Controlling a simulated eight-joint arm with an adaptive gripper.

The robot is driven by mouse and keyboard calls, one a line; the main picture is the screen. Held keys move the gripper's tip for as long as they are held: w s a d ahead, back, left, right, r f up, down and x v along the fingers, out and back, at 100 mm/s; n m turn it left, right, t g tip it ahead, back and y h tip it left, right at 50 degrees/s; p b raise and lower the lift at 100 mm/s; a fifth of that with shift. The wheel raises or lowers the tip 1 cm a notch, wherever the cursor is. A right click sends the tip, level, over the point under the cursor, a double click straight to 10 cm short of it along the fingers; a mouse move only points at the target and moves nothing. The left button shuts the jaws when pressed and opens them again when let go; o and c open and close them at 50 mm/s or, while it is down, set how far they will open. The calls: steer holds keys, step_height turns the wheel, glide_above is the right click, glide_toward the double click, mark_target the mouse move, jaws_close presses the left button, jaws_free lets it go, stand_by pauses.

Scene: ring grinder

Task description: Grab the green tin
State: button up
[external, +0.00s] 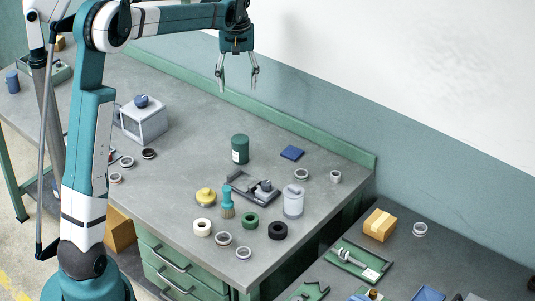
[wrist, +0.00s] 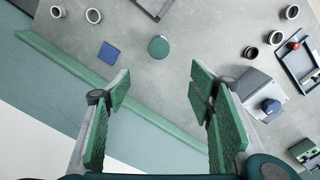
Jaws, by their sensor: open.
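The green tin (external: 240,149) is a dark green upright cylinder standing on the grey workbench, with a small pale mark low on its side. In the wrist view the tin (wrist: 159,47) shows from above as a green round lid, beyond the fingertips and roughly between them. My gripper (external: 238,84) hangs above the bench near the back wall, fingers pointing down, well above the tin and apart from it. In the wrist view my gripper (wrist: 159,85) has its two green-padded fingers spread wide with nothing between them.
A blue flat square (external: 292,153) lies right of the tin. A dark grey fixture (external: 252,188), a yellow pot (external: 206,197), a teal brush (external: 227,203) and several rings stand in front. A grey box (external: 144,122) stands to the left. A green ledge (external: 290,128) runs along the bench's back edge.

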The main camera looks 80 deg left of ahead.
mark_target(240, 138)
step_height(240, 138, down, 21)
steer(key=shift+w+d+r, duration=0.1)
steer(key=shift+d, duration=0.05)
steer(key=shift+f, duration=1.35)
steer(key=shift+f, duration=0.1)
steer(key=shift+f, duration=2.5)
steer(key=c, duration=1.1)
steer(key=shift+o, duration=0.2)
steer(key=shift+r, duration=0.15)
steer(key=shift+r, duration=4.9)
